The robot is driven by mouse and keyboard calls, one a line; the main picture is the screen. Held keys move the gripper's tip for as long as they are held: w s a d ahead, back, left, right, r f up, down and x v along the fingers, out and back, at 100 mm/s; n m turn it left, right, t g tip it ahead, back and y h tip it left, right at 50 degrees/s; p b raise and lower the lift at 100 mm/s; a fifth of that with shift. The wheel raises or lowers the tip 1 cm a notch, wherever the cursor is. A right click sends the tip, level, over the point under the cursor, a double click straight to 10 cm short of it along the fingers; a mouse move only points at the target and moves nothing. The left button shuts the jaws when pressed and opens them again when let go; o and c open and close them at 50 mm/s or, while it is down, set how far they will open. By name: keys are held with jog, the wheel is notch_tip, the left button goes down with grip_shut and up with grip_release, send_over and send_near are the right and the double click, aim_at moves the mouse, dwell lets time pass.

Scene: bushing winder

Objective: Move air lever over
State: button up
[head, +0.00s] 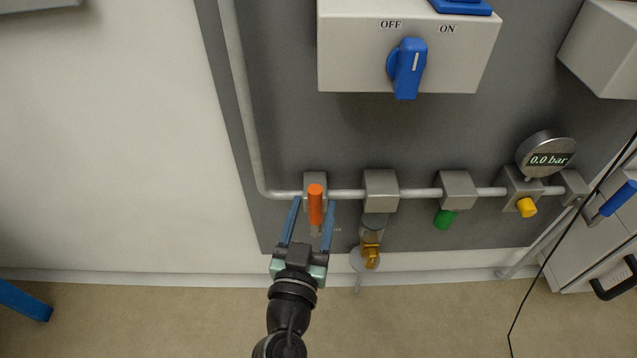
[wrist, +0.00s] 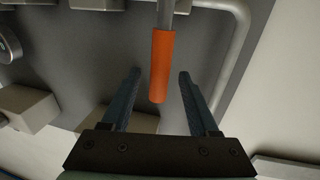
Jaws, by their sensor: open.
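The air lever (head: 315,205) has an orange handle and sits at the first grey valve block (head: 316,179) on the pipe, at the left end of the row. My gripper (head: 313,204) is open, with one blue finger on each side of the orange handle in the head view. In the wrist view the orange handle (wrist: 162,66) hangs from its metal stem between the two fingers (wrist: 160,75), with visible gaps on both sides. I cannot tell how deep the handle lies between the fingers.
More blocks follow along the pipe (head: 420,193): one with a brass fitting (head: 370,254), one with a green knob (head: 445,218), one with a yellow knob (head: 526,207). A gauge (head: 547,153) reads 0.0 bar. A switch box (head: 345,45) with a blue knob (head: 407,68) is above.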

jog(key=shift+w+d, duration=0.2)
jog(key=shift+w, duration=0.7)
jog(key=shift+w+d, duration=0.15)
jog(key=shift+w, duration=0.75)
jog(key=shift+w+d, duration=0.2)
jog(key=shift+w, duration=0.7)
grip_shut()
